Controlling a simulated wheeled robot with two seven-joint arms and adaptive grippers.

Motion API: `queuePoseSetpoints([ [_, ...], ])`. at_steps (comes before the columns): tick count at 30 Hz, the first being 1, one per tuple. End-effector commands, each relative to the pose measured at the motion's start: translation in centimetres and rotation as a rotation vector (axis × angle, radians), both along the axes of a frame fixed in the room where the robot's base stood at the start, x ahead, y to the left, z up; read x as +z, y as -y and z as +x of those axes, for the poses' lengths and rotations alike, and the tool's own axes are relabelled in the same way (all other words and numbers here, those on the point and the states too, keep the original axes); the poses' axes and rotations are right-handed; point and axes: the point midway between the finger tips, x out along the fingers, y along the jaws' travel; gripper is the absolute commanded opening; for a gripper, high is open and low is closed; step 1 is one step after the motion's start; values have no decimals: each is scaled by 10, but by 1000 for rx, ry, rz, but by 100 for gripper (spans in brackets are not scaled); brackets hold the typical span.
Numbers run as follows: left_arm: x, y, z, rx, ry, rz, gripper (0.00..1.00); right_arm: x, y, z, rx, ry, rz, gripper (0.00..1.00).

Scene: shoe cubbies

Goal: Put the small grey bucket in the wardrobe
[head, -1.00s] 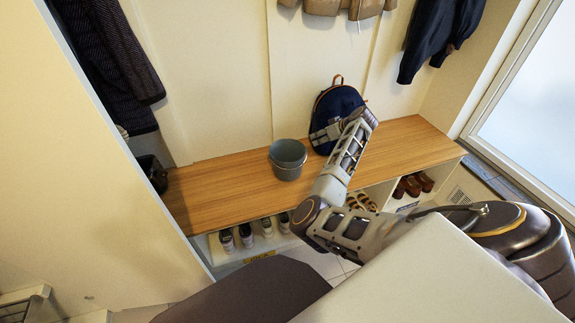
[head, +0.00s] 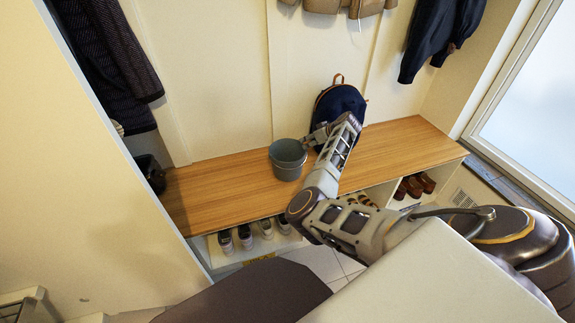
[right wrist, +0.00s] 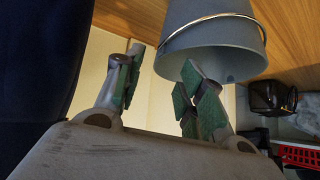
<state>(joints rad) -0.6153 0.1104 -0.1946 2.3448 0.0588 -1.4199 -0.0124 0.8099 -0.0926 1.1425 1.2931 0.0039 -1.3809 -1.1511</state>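The small grey bucket (head: 287,160) stands upright on the wooden bench, left of my right arm. My right gripper (head: 316,138) is just right of the bucket's rim, partly hidden by my wrist. In the right wrist view, my right gripper (right wrist: 158,93) is open with nothing between its green-padded fingers. One finger is close in front of the bucket (right wrist: 210,45); I cannot tell if it touches. A tall pale panel (head: 75,170) stands at the left, with dark coats behind it; I cannot tell for sure whether this is the wardrobe. My left gripper is not in view.
A navy backpack (head: 340,103) stands on the bench (head: 225,188) behind my right gripper. Shoes (head: 245,236) sit in the cubbies below. A black item (head: 150,172) is at the bench's left end. The bench left of the bucket is mostly clear.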

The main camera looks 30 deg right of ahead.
Motion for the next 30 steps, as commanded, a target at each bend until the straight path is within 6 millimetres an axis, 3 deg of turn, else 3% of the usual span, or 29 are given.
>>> queuePoseSetpoints([
  [9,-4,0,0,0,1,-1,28,-8,-4,6,0,2,2,39],
  [17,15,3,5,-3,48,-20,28,-26,-13,20,2,1,2,39],
  [21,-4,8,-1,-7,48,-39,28,-34,-13,28,1,1,2,39],
  [30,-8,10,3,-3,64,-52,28,-38,-14,33,-1,0,-1,39],
])
